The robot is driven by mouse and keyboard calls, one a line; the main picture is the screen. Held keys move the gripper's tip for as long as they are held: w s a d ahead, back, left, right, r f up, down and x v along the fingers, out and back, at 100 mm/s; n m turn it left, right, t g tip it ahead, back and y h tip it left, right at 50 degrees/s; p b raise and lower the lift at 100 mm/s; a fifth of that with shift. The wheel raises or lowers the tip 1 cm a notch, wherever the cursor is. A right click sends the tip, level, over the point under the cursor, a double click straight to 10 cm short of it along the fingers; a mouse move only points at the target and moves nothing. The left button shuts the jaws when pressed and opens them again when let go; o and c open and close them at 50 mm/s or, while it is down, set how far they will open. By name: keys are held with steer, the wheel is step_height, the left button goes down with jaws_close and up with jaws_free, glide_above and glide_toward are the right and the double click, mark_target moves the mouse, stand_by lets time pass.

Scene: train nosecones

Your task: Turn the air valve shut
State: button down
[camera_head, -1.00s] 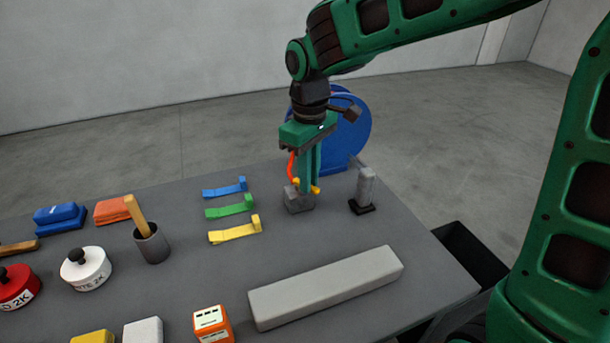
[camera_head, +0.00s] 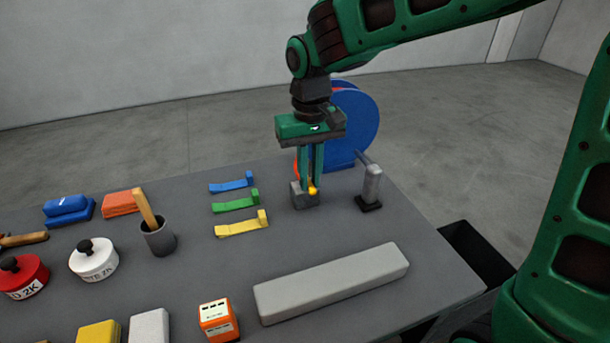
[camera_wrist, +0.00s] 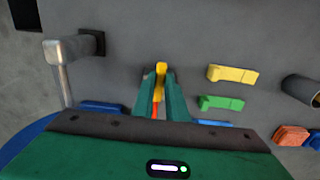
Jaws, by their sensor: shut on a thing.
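The air valve is a small grey block (camera_head: 304,200) on the table with a yellow handle (camera_head: 313,191) on top. My gripper (camera_head: 311,184) points straight down over it, its green fingers shut on the yellow handle. In the wrist view the yellow handle (camera_wrist: 160,70) shows between the two fingertips (camera_wrist: 160,88), lined up lengthwise with them. A red-orange hose (camera_head: 296,168) shows behind the fingers. The fingers hide part of the handle and the block's top.
A grey post on a black foot (camera_head: 372,187) stands just right of the valve, with a blue reel (camera_head: 358,125) behind. Blue, green and yellow (camera_head: 243,225) brackets lie to the left. A long grey bar (camera_head: 333,283) lies in front.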

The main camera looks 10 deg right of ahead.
mark_target(310, 184)
steer(key=shift+s+f, duration=0.15)
steer(key=c, duration=1.8)
jaws_free()
steer(key=shift+o, duration=0.2)
step_height(310, 184, up, 11)
